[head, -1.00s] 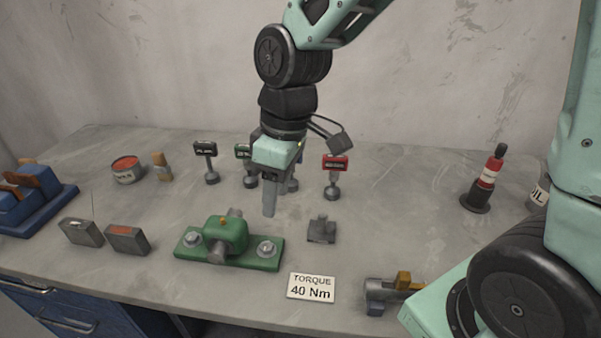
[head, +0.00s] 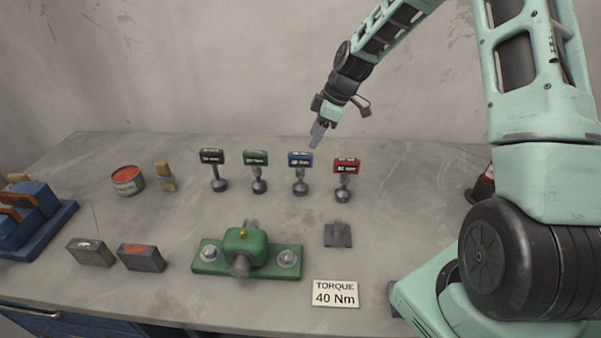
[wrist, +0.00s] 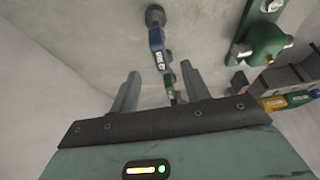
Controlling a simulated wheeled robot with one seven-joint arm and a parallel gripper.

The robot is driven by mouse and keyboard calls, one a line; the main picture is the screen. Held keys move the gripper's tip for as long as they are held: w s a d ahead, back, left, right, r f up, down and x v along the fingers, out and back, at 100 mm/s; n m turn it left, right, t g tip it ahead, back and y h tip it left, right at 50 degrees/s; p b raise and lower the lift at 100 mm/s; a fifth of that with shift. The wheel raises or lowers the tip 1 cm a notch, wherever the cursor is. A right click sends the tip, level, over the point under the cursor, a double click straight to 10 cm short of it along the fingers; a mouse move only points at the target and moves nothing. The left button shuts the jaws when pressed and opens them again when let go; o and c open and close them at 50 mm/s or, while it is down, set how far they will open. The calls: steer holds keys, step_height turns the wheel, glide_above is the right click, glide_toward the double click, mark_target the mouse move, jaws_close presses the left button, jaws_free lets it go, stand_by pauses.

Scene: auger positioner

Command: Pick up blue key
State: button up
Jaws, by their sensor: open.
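The blue key (head: 300,160) stands upright on the bench in the head view, a blue labelled head on a grey stem and round foot. It is between the green key (head: 256,158) and the red key (head: 346,166). My gripper (head: 317,138) is open and empty, tilted, just above and slightly right of the blue key in the picture. In the wrist view the blue key (wrist: 157,42) shows beyond my two spread fingers (wrist: 160,70), roughly in line with the gap between them. I see no contact.
A black key (head: 212,158) stands left of the green one. A green fixture (head: 245,257), a small grey block (head: 338,235) and a torque sign (head: 335,293) lie nearer the front. A red can (head: 127,180) is at left; the wall is behind.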

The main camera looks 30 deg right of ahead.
mark_target(301, 153)
steer(key=p+x, duration=0.1)
steer(key=x, duration=0.4)
steer(key=shift+w+a+f+p, duration=0.1)
steer(key=shift+a+f+p, duration=0.05)
steer(key=shift+f+p, duration=0.15)
steer(key=shift+w+a+f+p, duration=0.2)
steer(key=shift+a+f+p, duration=0.15)
steer(key=shift+p, duration=0.3)
steer(key=p+x, duration=0.2)
steer(key=x, duration=0.1)
steer(key=shift+w+a, duration=0.1)
steer(key=shift+w, duration=0.05)
steer(key=shift+w+f, duration=0.15)
steer(key=shift+f, duration=0.35)
steer(key=shift+a, duration=0.1)
jaws_close()
